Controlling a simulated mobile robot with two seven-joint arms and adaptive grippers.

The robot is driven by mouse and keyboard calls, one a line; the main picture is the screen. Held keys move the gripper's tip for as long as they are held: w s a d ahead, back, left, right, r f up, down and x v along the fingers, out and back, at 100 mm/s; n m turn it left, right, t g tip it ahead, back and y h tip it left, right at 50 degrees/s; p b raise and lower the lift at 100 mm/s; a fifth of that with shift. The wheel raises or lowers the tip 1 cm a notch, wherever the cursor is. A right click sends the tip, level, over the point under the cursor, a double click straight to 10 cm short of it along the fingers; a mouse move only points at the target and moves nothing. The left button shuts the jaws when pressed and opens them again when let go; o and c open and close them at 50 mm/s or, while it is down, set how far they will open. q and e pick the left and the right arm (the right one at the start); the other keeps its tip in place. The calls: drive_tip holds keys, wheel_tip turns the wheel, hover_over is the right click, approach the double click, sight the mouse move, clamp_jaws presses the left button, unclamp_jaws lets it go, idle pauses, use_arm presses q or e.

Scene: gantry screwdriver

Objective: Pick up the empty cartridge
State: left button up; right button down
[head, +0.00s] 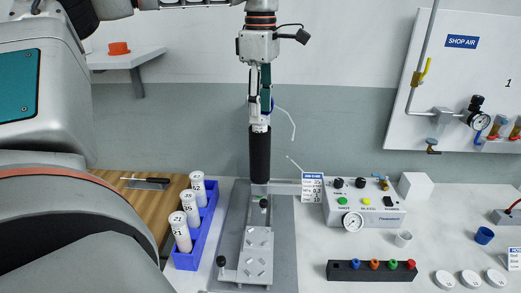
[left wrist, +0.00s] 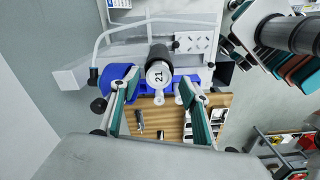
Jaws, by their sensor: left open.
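A black upright cylinder (head: 260,155) stands on the grey fixture plate. A white cartridge end (head: 260,128) shows at its top. In the left wrist view that white round end (left wrist: 158,75) reads 21 and sits between my fingers, with the black cylinder (left wrist: 158,52) around or behind it. My left gripper (head: 260,118) points down over the cylinder, its teal-padded fingers open on either side of the white end. I cannot tell whether the fingers touch it. Which cartridge is empty does not show. My right gripper is not in view.
A blue rack (head: 184,258) with three numbered white cartridges stands left of the fixture plate (head: 285,240). A control box (head: 365,204) with buttons and gauge stands right, behind a black strip (head: 345,271) with coloured tops. White round caps (head: 470,279) lie at front right.

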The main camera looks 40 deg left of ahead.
use_arm(q)
wheel_tip(320, 180, down, 3)
drive_tip(key=shift+a+r, duration=0.1)
drive_tip(key=shift+r, duration=0.1)
clamp_jaws()
drive_tip(key=shift+r, duration=0.15)
